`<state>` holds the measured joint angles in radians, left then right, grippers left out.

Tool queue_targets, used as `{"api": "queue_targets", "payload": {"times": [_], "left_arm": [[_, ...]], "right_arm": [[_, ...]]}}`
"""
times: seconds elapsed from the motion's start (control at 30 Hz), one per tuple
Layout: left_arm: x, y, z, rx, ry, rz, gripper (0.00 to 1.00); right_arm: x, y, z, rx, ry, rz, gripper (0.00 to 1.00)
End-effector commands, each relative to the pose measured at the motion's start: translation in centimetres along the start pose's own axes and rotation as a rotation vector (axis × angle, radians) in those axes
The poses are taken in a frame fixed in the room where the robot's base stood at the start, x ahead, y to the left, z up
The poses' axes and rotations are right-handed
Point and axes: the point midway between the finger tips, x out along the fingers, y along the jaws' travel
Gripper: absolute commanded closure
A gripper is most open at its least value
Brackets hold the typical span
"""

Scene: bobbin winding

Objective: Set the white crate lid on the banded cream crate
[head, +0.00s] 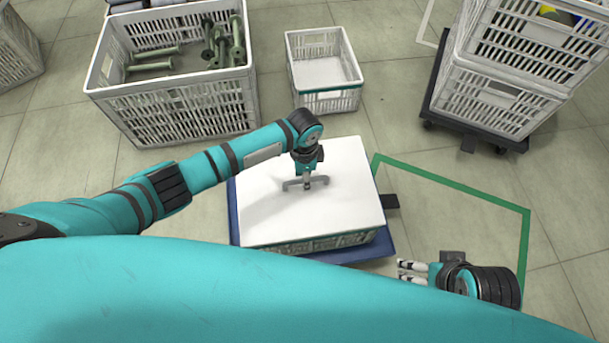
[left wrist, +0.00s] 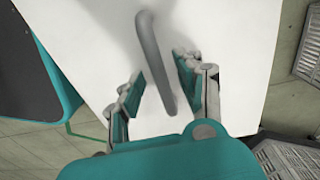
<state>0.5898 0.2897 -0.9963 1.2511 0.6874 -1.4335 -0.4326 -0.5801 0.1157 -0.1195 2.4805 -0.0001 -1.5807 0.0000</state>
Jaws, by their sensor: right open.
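The white crate lid (head: 345,200) is a flat white panel with a grey bar handle (head: 322,181). It lies over a pale crate (head: 335,241) with green on its side wall; most of this crate is hidden beneath the lid. My left gripper (head: 307,186) is at the handle from above. In the left wrist view my left gripper (left wrist: 160,73) is open, with one finger on each side of the handle (left wrist: 152,50) and gaps visible. My right gripper (head: 412,271) is open and empty, right of the covered crate.
A blue base (head: 380,247) is under the covered crate. Behind stand a smaller pale crate (head: 327,97) with a green band and a large crate (head: 180,108) of green bobbins. Stacked crates (head: 495,98) stand on a dark dolly at right. Green-outlined floor (head: 455,215) at right is clear.

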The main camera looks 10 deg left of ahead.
Motion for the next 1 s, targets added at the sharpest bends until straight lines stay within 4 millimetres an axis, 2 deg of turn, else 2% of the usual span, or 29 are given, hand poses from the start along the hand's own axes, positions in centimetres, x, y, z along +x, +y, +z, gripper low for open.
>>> {"api": "queue_targets", "payload": {"times": [0.37,0.47,0.8,1.0], "left_arm": [[-0.4,0.0,0.1,0.000,-0.002,0.001,0.58],[-1.7,-0.1,0.0,0.001,0.001,-0.001,0.58],[-8.8,-0.1,0.0,0.000,0.002,-0.002,0.58],[-11.4,-0.1,0.0,0.000,0.000,-0.001,0.58]], "right_arm": [[0.0,0.1,-0.1,-0.004,0.004,0.004,0.10],[0.0,0.1,-0.1,-0.004,0.003,0.003,0.10],[0.0,0.1,0.0,-0.004,0.000,0.002,0.10],[0.0,0.1,0.0,-0.004,0.000,0.002,0.10]]}}
